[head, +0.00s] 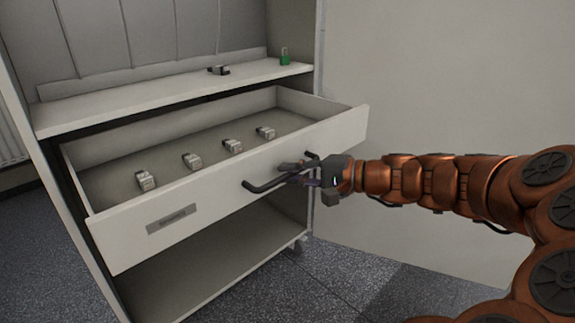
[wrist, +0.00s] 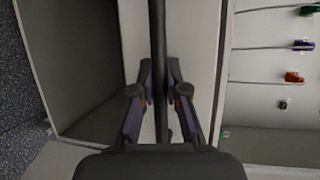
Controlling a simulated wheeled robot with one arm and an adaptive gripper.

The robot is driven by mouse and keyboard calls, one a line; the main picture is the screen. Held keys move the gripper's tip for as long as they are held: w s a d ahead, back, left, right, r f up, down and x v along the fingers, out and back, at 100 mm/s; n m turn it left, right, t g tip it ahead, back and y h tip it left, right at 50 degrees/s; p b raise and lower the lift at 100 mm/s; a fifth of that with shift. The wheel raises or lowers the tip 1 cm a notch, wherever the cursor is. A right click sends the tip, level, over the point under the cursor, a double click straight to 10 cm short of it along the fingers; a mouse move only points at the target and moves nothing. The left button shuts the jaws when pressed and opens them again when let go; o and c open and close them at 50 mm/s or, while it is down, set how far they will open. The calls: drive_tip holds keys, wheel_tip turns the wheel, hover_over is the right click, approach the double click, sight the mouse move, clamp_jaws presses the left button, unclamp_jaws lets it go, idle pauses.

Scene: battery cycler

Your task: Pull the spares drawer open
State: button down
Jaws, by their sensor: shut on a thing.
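The spares drawer (head: 225,190) is a white drawer that stands well out of its cabinet, with its inside showing. A black bar handle (head: 262,186) runs across its front, and a grey label plate (head: 172,219) sits to the left of the handle. My gripper (head: 298,172) is at the right part of the handle and shut on it. In the wrist view the dark handle bar (wrist: 159,60) passes between the two fingers (wrist: 160,100). The fingertips partly hide the handle in the head view.
Several small metal clips (head: 192,161) lie in a row in the drawer. On the shelf (head: 150,97) above are a dark clip (head: 218,70) and a green object (head: 285,57). Below the drawer is an open compartment (head: 215,265). Speckled floor (head: 345,280) is free in front.

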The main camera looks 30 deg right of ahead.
drive_tip(key=shift+s+d, duration=0.1)
drive_tip(key=shift+s, duration=0.3)
drive_tip(key=c, duration=1.2)
unclamp_jaws()
drive_tip(key=shift+s+d, duration=0.1)
drive_tip(key=shift+d, duration=0.05)
drive_tip(key=v, duration=1.1)
drive_tip(key=shift+s+d, duration=0.2)
drive_tip(key=shift+s, duration=0.1)
